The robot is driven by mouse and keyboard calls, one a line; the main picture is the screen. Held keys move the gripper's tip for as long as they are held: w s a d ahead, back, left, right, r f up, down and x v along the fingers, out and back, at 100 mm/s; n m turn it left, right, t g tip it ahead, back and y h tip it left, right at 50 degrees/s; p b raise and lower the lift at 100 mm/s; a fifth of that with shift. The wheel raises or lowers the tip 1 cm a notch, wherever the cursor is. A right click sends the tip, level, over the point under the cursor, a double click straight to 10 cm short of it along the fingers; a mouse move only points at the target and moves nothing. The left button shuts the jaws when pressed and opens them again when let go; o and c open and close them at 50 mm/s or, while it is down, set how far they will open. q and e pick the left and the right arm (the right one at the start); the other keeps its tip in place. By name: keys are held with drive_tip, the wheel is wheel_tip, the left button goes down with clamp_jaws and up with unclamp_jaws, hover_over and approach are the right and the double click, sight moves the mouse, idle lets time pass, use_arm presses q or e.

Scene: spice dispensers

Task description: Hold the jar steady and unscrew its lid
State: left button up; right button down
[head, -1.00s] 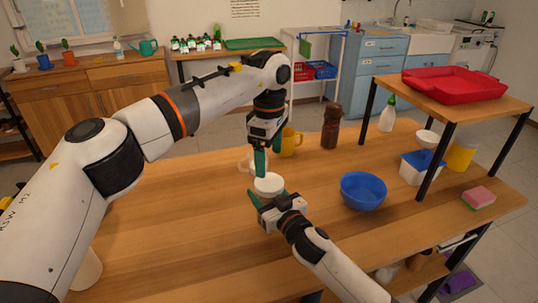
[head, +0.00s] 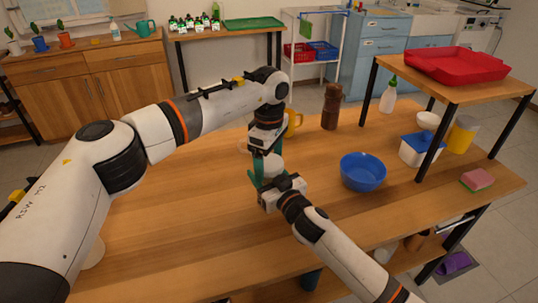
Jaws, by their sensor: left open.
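The jar is mostly hidden by my two grippers; its white lid (head: 273,164) shows between them near the middle of the table. My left gripper (head: 264,166) points down at the lid from above, with its green fingers open beside it. I cannot tell whether the fingers touch the lid. My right gripper (head: 263,181) reaches in from the front at the jar's lower part, with a green finger showing on the left side. The other finger is hidden, so its grip on the jar is not clear.
A blue bowl (head: 363,173) stands to the right on the wooden table. A yellow mug (head: 294,124) and a brown bottle (head: 331,108) stand behind. A raised shelf holds a red tray (head: 455,66) at the right.

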use_arm(q)
drive_tip(key=c, duration=1)
drive_tip(key=n, duration=0.6)
drive_tip(key=shift+n, duration=0.4)
drive_tip(key=o, duration=1.1)
drive_tip(key=shift+s, duration=0.1)
drive_tip(key=shift+d, duration=0.1)
use_arm(e)
drive_tip(key=shift+w+d, duration=0.1)
